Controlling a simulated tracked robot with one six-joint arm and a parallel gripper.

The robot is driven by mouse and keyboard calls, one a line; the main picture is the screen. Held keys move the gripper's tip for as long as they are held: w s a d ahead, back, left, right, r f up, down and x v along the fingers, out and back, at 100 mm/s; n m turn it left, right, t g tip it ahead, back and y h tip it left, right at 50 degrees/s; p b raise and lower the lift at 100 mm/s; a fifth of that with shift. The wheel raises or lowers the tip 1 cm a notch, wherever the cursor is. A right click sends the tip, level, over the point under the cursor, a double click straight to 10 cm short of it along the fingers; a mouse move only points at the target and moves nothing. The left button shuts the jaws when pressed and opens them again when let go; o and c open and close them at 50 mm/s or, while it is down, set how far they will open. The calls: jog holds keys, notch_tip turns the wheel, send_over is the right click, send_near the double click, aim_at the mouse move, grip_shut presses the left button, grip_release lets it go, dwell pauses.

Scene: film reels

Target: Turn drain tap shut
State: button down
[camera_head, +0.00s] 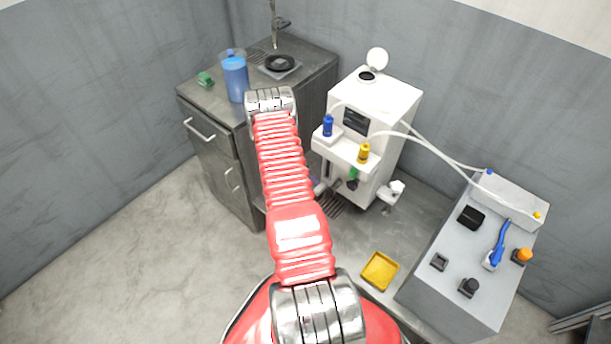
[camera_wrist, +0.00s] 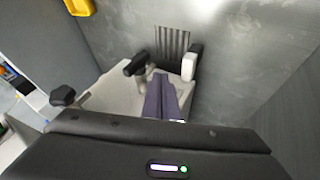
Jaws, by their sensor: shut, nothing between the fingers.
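A tap with a black handle (camera_wrist: 136,65) on a pale stem stands just left of and beyond my fingertips in the wrist view. It looks like the drain tap. In the head view a dark fitting (camera_head: 351,185), probably the same tap, shows low on the white machine (camera_head: 385,100), under a green part. My gripper (camera_wrist: 161,82) is shut and empty, its dark purple fingers together. A small gap seems to lie between fingers and handle; contact cannot be told. In the head view my arm hides most of the gripper.
A slotted grate (camera_wrist: 172,42) lies beyond the tap. A white-and-black part (camera_wrist: 191,63) is right of the fingers, a black knob (camera_wrist: 63,95) left. A yellow tray (camera_head: 380,271) lies in front of the machine. A grey control box (camera_head: 455,265) stands at the right.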

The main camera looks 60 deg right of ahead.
aim_at(329, 193)
jog(key=shift+s+a, duration=0.15)
jog(key=shift+s, duration=0.85)
jog(key=shift+s+a, duration=0.15)
jog(key=shift+s, duration=0.85)
jog(key=shift+s+t, duration=0.15)
jog(key=shift+t, duration=0.25)
